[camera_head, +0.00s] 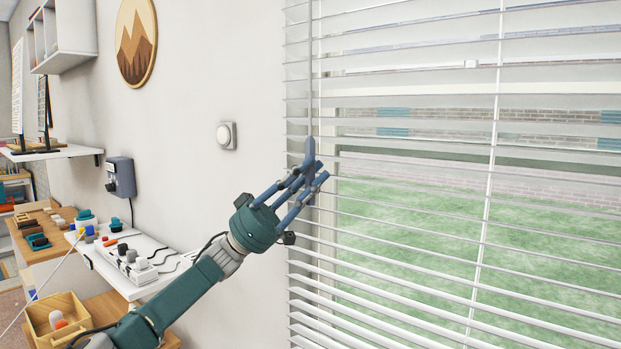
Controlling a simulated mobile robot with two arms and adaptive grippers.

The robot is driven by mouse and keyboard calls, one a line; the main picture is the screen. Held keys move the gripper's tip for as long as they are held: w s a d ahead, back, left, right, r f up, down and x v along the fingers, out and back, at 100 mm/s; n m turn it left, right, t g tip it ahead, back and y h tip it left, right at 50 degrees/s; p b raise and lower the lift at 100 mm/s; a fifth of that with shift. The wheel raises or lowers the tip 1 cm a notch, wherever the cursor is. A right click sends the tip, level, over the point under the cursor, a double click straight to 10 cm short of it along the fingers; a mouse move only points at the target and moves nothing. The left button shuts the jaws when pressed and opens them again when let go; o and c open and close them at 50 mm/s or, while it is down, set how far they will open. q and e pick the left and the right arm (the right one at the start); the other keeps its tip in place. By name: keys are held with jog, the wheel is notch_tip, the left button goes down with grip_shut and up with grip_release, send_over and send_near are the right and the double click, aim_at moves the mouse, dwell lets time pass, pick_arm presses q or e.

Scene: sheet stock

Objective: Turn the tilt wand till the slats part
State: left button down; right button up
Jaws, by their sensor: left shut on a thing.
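The white blind (400,240) hangs over the window at the right. Its slats are parted, with grass and a brick wall showing through the gaps. A thin pale upright line, seemingly the tilt wand (314,80), runs down near the blind's left edge to my left gripper (311,165). The gripper's blue fingers are shut on the wand, and they hide the part between them. The wand's lower end is hard to make out. My right gripper is not in view.
A white shelf (140,287) with a power strip and a wooden bin (57,320) are at lower left.

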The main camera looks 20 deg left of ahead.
pick_arm(q)
jog(key=shift+m+g, duration=0.3)
jog(key=shift+g, duration=0.6)
jog(key=c, duration=1.5)
grip_release()
jog(key=shift+o, duration=0.2)
jog(key=shift+a, duration=0.1)
jog(key=v, duration=1.1)
jog(key=shift+a+f, duration=0.15)
jog(key=shift+f, duration=0.25)
